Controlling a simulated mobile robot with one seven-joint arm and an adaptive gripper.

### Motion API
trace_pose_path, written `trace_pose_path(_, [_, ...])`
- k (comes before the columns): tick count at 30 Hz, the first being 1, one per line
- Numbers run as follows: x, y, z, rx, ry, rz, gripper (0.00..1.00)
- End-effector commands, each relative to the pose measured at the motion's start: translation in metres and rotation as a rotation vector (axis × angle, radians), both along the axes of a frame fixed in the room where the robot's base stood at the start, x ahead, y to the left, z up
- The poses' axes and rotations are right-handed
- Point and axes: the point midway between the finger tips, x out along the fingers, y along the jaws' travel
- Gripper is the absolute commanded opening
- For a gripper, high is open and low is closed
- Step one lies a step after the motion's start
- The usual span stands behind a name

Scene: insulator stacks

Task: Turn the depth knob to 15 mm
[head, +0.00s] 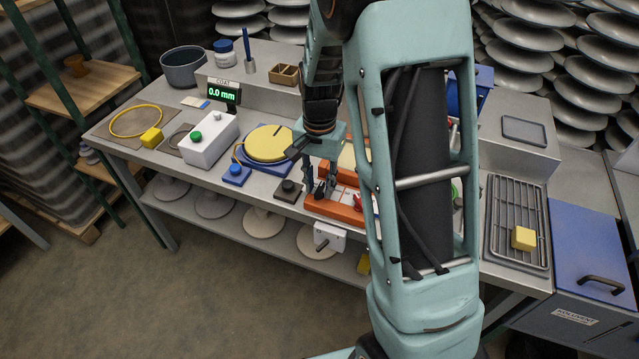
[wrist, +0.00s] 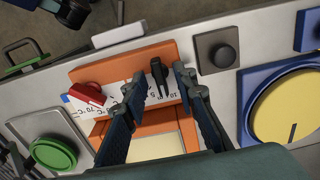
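In the wrist view, a black pointer knob (wrist: 157,72) stands on a white scale strip on an orange unit (wrist: 125,60). I take it as the depth knob; the nearby print is too small to read surely. A red knob (wrist: 88,94) sits left of it beside a "70 °C" marking. My gripper (wrist: 161,84) is open, with one finger on each side of the black knob and gaps visible. In the head view, my gripper (head: 320,190) is low over the orange unit (head: 335,211). The display (head: 224,93) there reads 0.0 mm.
A grey box with a round black knob (wrist: 217,52) stands right of the orange unit, near a yellow disc (wrist: 290,108) on a blue base. A green round part (wrist: 53,152) is at left. A white box with a green button (head: 208,138) stands on the bench.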

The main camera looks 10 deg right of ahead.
Motion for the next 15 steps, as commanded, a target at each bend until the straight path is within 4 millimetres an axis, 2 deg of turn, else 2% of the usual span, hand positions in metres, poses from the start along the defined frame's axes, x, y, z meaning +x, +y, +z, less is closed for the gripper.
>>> trace_pose_path(5, [0.0001, -0.0001, 0.0, 0.0, 0.0, 0.0, 0.26])
trace_pose_path(12, [0.0002, -0.0001, 0.0002, 0.0, 0.0, 0.0, 0.02])
trace_pose_path(15, [0.0002, -0.0001, 0.0002, 0.0, 0.0, 0.0, 0.0])
